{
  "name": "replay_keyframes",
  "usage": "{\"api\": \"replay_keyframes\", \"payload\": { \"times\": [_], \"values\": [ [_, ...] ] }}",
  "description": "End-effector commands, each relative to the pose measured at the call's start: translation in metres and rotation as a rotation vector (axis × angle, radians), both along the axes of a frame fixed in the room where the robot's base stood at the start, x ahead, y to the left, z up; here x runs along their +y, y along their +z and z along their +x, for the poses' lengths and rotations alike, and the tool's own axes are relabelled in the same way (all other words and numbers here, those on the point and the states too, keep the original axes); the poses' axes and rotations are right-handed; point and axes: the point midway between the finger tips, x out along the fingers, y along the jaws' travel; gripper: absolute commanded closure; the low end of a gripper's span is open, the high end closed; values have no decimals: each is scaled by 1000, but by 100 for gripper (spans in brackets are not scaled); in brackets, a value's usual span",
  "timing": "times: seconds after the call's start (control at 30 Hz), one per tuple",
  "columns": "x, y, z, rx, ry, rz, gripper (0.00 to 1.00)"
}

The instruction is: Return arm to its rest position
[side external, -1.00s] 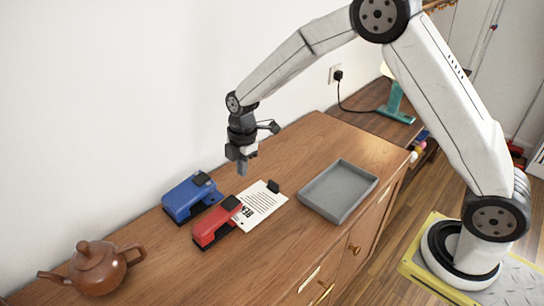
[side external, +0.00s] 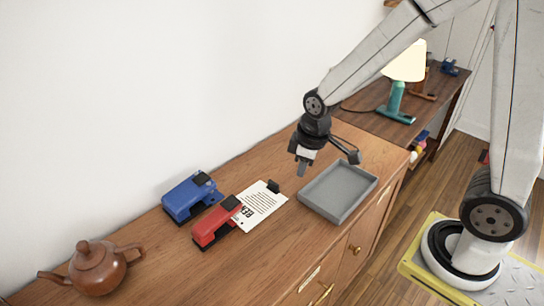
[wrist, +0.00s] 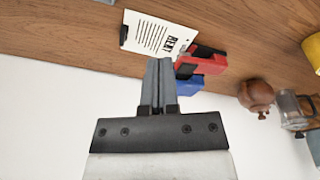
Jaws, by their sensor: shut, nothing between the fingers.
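My gripper (side external: 302,172) is shut and empty. In the side external view it hangs in the air above the wooden cabinet, near the left side of the grey tray. In the wrist view its closed fingers (wrist: 158,62) point toward the cabinet top, with the printed sheet beyond the tips. My arm reaches in from the upper right.
On the cabinet top (side external: 330,235) are a grey tray (side external: 318,206), a printed sheet (side external: 261,206), a red hole punch (side external: 213,230), a blue hole punch (side external: 185,202) and a brown teapot (side external: 97,270). A teal lamp (side external: 396,100) stands on a desk behind. The wall is close at left.

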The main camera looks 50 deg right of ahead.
Motion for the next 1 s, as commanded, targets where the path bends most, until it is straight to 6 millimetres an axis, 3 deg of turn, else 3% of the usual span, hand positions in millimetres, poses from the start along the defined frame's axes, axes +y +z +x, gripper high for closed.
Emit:
{"api": "replay_keyframes", "payload": {
  "times": [0.2, 0.4, 1.0],
  "values": [
    [-11, 2, -42, -38, -271, 36, 100],
    [-15, 1, -63, -56, -410, 59, 100],
    [-16, 1, -66, -58, -438, 64, 100]
  ]
}}
